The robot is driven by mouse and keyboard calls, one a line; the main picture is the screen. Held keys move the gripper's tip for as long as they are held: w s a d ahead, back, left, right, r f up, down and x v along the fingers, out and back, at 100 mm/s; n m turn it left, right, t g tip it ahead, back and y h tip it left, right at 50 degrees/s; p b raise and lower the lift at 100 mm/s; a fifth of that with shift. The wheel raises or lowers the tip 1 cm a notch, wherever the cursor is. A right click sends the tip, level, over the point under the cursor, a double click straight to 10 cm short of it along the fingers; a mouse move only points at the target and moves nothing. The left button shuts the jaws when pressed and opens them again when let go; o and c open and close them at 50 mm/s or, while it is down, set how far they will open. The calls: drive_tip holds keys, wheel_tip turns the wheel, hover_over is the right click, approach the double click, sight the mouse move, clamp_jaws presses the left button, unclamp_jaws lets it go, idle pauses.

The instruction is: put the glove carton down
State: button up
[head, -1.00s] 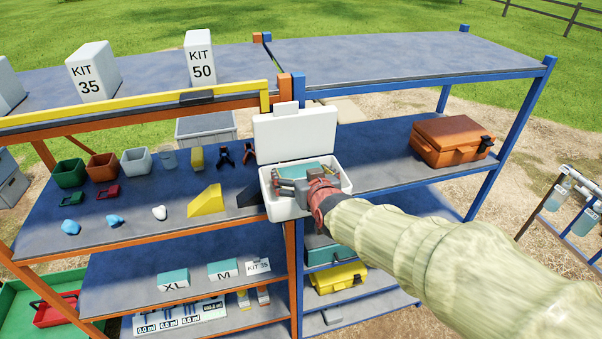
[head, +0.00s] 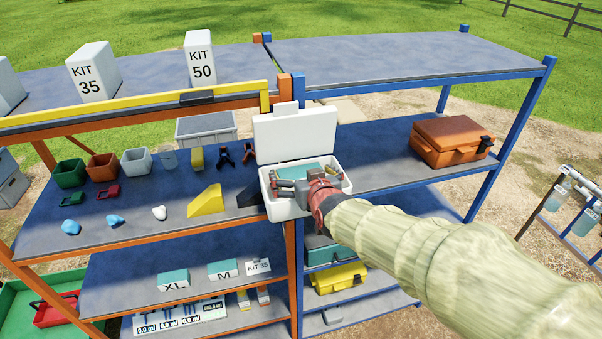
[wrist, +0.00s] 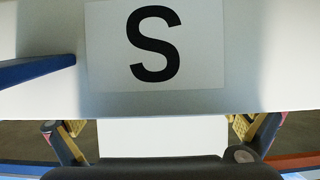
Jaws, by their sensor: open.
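The teal glove carton (head: 306,169) lies inside an open white case (head: 285,211) at the join of the two shelving units. Its lid (head: 293,135) stands up behind it. My gripper (head: 300,182) reaches into the case from the front right, its jaws open at the carton and hiding much of it. In the wrist view the open fingers (wrist: 158,137) show at the lower left and right, with a white surface between them. A white panel with a large black S (wrist: 154,45) fills the upper part. I cannot tell whether the fingers touch the carton.
An orange case (head: 450,140) stands on the right shelf, with bare shelf between. A yellow wedge (head: 205,201) and a dark wedge are left of the white case. Cartons XL (head: 173,281) and M (head: 222,271) lie on the shelf below. A blue post stands near the white case.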

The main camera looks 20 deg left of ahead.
drive_tip(key=v, duration=1.2)
drive_tip(key=shift+b, duration=0.35)
drive_tip(key=shift+f, duration=0.1)
drive_tip(key=shift+m+g+h, duration=0.4)
drive_tip(key=shift+h, duration=0.1)
drive_tip(key=d, duration=0.4)
drive_tip(key=s+d, duration=0.1)
drive_tip(key=d, duration=0.1)
drive_tip(key=shift+f, duration=0.15)
drive_tip(key=s+d+f+m+g+h, duration=0.2)
drive_tip(key=s+d+f+h, duration=0.1)
drive_tip(key=s+d, duration=0.7)
drive_tip(key=s+d+f+m+g+h, duration=0.3)
drive_tip(key=s+d, duration=0.7)
drive_tip(key=d, duration=0.5)
